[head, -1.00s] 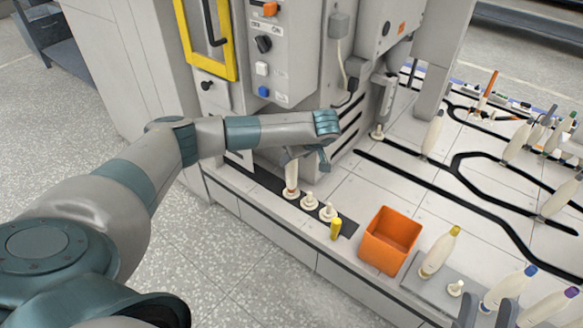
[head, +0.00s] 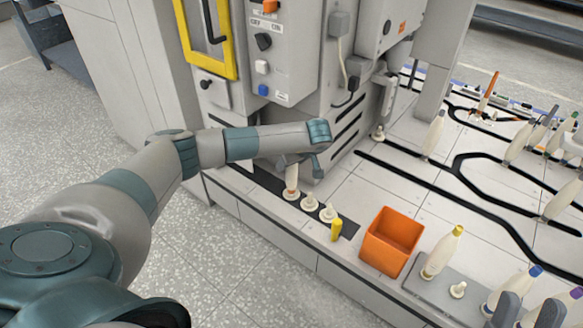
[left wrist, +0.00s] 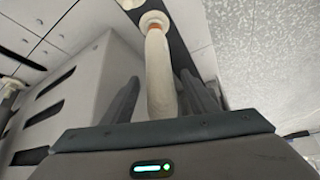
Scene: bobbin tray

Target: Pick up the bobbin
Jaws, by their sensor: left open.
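A cream bobbin (head: 291,179) with an orange band near its foot stands on a peg in the dark strip at the front of the machine. My left gripper (head: 302,168) is over its top, partly hidden by my own wrist. In the left wrist view the bobbin (left wrist: 158,75) runs between the two open fingers (left wrist: 160,97), with a gap on each side. Its upper end is hidden behind the gripper body. My right gripper (head: 529,312) shows at the lower right edge with its two grey fingers apart.
Two empty pegs (head: 318,208) and a yellow piece (head: 336,230) sit beside the bobbin. An orange bin (head: 370,257) stands to their right. A grey tray (head: 414,287) holds a yellow-tipped bobbin (head: 443,250). The machine (head: 270,125) rises close behind my left gripper.

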